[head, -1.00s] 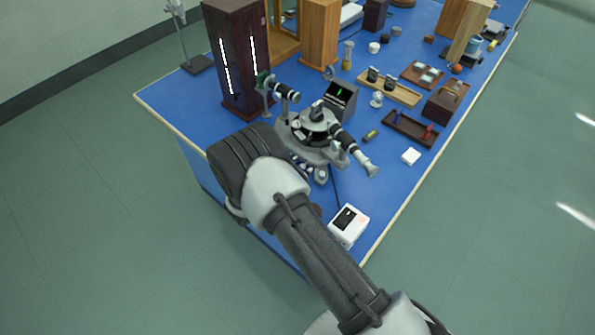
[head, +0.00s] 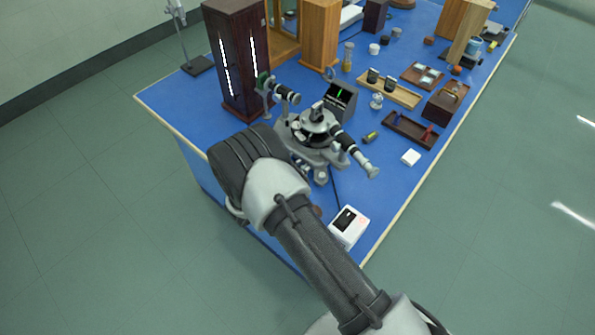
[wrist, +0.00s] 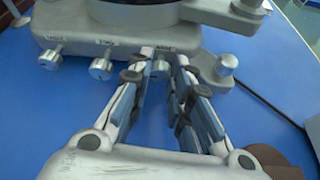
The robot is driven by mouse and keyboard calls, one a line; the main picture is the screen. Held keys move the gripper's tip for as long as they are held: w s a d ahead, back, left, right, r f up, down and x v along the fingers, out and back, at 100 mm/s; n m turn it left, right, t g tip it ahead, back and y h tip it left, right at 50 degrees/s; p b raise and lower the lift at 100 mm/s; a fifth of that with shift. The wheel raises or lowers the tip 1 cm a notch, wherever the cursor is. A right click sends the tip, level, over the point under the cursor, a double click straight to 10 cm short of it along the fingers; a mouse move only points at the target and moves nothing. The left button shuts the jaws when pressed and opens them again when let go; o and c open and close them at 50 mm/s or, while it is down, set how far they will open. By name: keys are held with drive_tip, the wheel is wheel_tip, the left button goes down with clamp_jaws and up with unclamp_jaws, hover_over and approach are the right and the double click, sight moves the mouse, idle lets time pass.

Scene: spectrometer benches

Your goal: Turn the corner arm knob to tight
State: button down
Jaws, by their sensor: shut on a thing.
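The spectrometer (head: 315,130) stands on the blue bench, a grey instrument with a round table and telescope tubes. In the wrist view its pale base (wrist: 110,30) crosses the top, with a row of small knobs along its edge under labels too small to read surely. My gripper (wrist: 165,62) is at the right-hand knob of this row, the corner arm knob (wrist: 161,66), under a label that looks like "ARM". Its fingers are shut on the knob from both sides and hide part of it. The knob's turn angle cannot be told. In the head view my arm hides the gripper.
Two other knobs, the left one (wrist: 50,60) and the middle one (wrist: 102,68), sit left of my gripper. A round grey foot (wrist: 226,68) stands close on the right, with a dark cable beyond. A white box (head: 348,226) lies near the bench edge.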

drive_tip(key=shift+m+y+b, duration=0.3)
drive_tip(key=shift+m+b, duration=0.15)
drive_tip(key=shift+m, duration=0.15)
drive_tip(key=c, duration=1.5)
unclamp_jaws()
drive_tip(key=shift+o, duration=0.2)
drive_tip(key=shift+s, duration=0.15)
drive_tip(key=v, duration=1.1)
drive_tip(key=shift+s+a, duration=0.1)
drive_tip(key=shift+s, duration=0.3)
